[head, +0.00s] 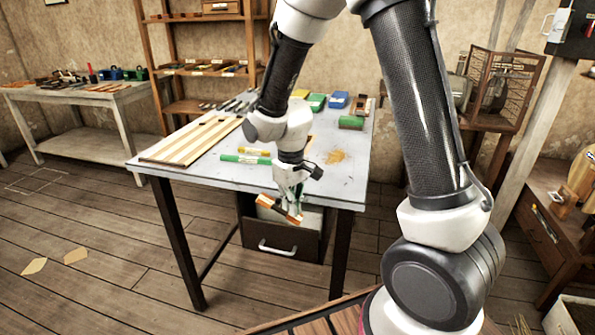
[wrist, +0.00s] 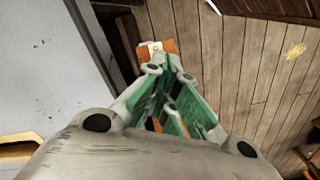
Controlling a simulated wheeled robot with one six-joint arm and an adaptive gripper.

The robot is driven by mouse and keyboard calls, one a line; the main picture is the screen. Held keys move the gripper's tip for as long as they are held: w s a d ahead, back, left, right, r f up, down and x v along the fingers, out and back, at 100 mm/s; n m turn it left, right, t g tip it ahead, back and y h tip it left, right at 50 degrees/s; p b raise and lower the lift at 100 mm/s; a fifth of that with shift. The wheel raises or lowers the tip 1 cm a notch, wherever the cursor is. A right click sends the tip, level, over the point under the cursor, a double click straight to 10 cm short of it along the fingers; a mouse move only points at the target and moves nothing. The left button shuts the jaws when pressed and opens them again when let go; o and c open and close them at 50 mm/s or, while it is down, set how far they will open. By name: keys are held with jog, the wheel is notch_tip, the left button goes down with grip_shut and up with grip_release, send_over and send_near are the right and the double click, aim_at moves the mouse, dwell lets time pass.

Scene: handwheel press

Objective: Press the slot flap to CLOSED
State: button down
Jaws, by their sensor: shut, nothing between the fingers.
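My gripper (head: 296,203) is shut and empty, pointing down just off the front edge of the grey table. It also shows in the wrist view (wrist: 171,62), its green-padded fingers closed together. An orange piece (head: 280,209) lies at the fingertips in the head view, tilted down to the right. In the wrist view the orange piece (wrist: 143,52) shows just beyond the fingertips, with a pale tag on it. I cannot tell whether this is the slot flap, or whether the fingers touch it. No CLOSED mark is readable.
A dark drawer front (head: 277,242) with a pale handle is under the grey table (head: 200,178). Striped boards (head: 192,137), green bars and bins lie on the table. A workbench (head: 95,95) stands at the left. Wooden floor is open at front left.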

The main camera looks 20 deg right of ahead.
jog(key=shift+r, duration=2.2)
notch_tip(320, 180, up, 4)
jog(key=shift+f, duration=0.1)
jog(key=s+d+r+m+t, duration=0.2)
jog(key=s+d+r, duration=0.5)
jog(key=s, duration=0.2)
jog(key=s+d+r+m+t, duration=0.2)
jog(key=s+d+r, duration=0.5)
jog(key=s, duration=0.3)
jog(key=shift+d+r+m, duration=0.4)
jog(key=shift+d, duration=0.05)
